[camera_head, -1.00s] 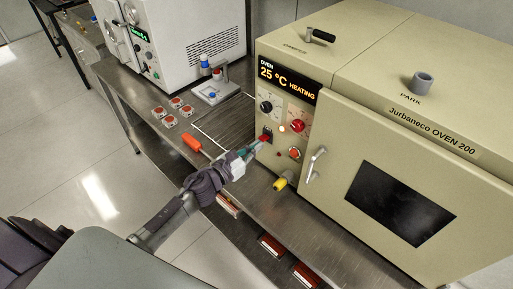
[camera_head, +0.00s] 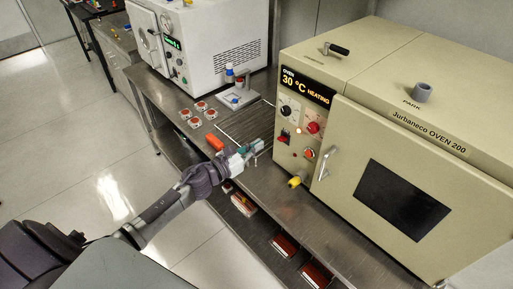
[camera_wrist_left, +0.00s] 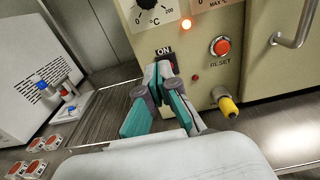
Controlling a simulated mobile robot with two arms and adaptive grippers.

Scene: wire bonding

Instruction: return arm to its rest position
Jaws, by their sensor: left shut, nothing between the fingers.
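My left gripper (camera_head: 252,151) is shut and empty, in front of the oven's control panel, over the steel bench. In the left wrist view my left gripper (camera_wrist_left: 161,72) shows its closed fingertips overlapping the dark ON switch (camera_wrist_left: 167,56) in the picture. In the head view the gripper stands apart from the panel. The beige oven (camera_head: 388,117) shows 30 °C and HEATING on its display (camera_head: 307,85). Its red switch (camera_head: 284,138) is visible on the panel. An orange-red handle (camera_head: 214,143) lies on the bench beside my gripper. My right gripper is not in view.
A yellow-tipped fitting (camera_head: 295,181) sticks out low on the oven front, near the gripper. A white machine (camera_head: 217,47) and a small stand (camera_head: 236,95) are farther back. Several red-and-white pieces (camera_head: 197,112) lie on the bench (camera_head: 172,98). Open floor is at left.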

